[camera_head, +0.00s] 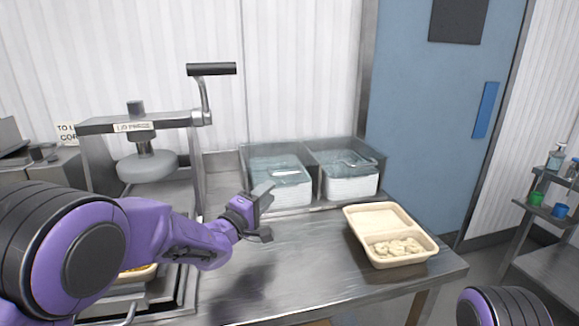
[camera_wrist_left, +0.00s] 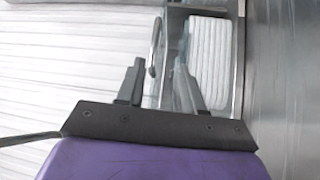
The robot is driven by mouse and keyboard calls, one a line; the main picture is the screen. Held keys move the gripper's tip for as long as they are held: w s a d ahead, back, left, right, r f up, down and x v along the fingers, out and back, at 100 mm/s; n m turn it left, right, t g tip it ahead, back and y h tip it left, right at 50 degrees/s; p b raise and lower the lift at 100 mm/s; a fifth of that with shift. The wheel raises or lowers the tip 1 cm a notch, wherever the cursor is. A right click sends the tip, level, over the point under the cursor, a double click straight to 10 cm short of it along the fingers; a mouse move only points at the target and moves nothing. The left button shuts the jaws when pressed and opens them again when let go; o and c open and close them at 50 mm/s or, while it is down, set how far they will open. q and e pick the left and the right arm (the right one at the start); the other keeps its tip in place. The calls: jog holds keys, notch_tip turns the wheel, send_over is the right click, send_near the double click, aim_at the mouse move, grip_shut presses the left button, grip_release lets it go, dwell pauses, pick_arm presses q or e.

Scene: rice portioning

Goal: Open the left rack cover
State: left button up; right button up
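A metal rack (camera_head: 318,203) with two compartments stands at the back of the table. The left rack cover (camera_head: 280,174) is clear and lies closed over a white stack in the left compartment. The right compartment has a similar clear cover (camera_head: 345,158). My left gripper (camera_head: 264,212) is open and empty, just in front of the left compartment. In the left wrist view, my left gripper (camera_wrist_left: 158,82) has its fingers apart, with a thin curved handle (camera_wrist_left: 154,48) just beyond the gap. Contact with it cannot be told. My right gripper is out of view.
A beige tray (camera_head: 377,219) with pale food stands on the metal table (camera_head: 300,273), right of my left gripper. A press (camera_head: 147,165) with a crank stands at the left. The blue door (camera_head: 430,120) and a shelf (camera_head: 548,208) are at the right. The table's front middle is clear.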

aim_at(287, 173)
pick_arm(q)
jog(key=x, duration=0.3)
jog(key=p+x, duration=0.1)
jog(key=x, duration=0.2)
jog(key=p+x, duration=0.1)
jog(key=x, duration=0.2)
jog(key=shift+d+r, duration=0.15)
jog(key=shift+r, duration=0.2)
jog(key=shift+w+d+r, duration=0.15)
jog(key=shift+d+r, duration=0.05)
jog(key=shift+r, duration=0.05)
jog(key=shift+w+f, duration=0.1)
jog(key=shift+c, duration=1)
grip_shut()
